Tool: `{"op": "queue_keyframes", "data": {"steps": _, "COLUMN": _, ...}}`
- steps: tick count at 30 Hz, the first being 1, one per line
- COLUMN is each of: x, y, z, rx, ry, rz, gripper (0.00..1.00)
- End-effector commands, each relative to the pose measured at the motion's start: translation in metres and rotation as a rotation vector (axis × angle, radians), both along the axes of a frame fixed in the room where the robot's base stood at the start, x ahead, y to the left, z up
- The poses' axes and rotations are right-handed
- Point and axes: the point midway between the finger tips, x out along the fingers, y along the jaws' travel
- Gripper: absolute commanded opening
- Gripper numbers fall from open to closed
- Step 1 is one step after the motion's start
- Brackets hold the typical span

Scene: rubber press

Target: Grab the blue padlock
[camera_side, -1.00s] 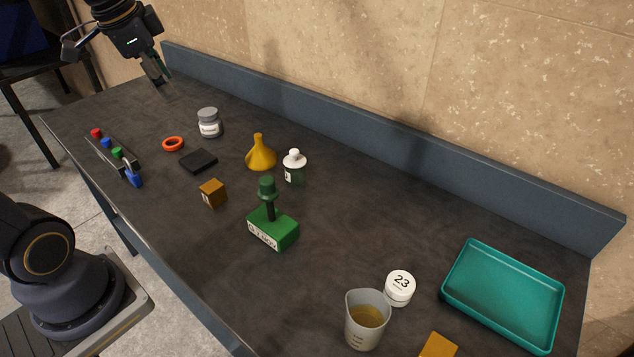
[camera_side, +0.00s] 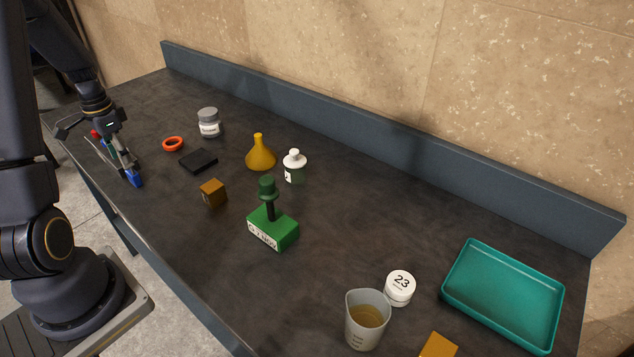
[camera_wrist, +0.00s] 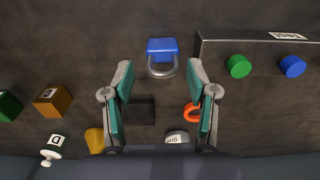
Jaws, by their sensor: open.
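The blue padlock (camera_wrist: 162,47) lies on the dark table in the wrist view, its grey shackle pointing down toward my gripper (camera_wrist: 160,75). The fingers are open, with the padlock just beyond and between the line of their tips, the shackle close to the gap. In the side view the padlock (camera_side: 136,180) shows as a blue body just below my gripper (camera_side: 127,168), near the table's front left edge. The gripper partly covers its shackle there. I cannot tell the exact height between fingertips and padlock.
A panel with coloured knobs (camera_wrist: 238,67) stands right beside the padlock. An orange ring (camera_side: 173,144), a black square (camera_side: 198,161) and a brown cube (camera_side: 213,193) lie nearby. A green press-like stamp (camera_side: 272,228) and a teal tray (camera_side: 503,295) are farther right.

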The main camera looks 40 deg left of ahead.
Motion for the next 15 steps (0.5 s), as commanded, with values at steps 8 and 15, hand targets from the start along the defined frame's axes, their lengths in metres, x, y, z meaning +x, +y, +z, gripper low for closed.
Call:
{"op": "queue_keyframes", "data": {"steps": 8, "x": 0.002, "y": 0.001, "z": -0.025, "rx": -0.001, "ry": 0.000, "rz": 0.000, "gripper": 0.58}}
{"op": "queue_keyframes", "data": {"steps": 15, "x": 0.007, "y": 0.003, "z": -0.061, "rx": -0.002, "ry": 0.001, "rz": 0.000, "gripper": 0.58}}
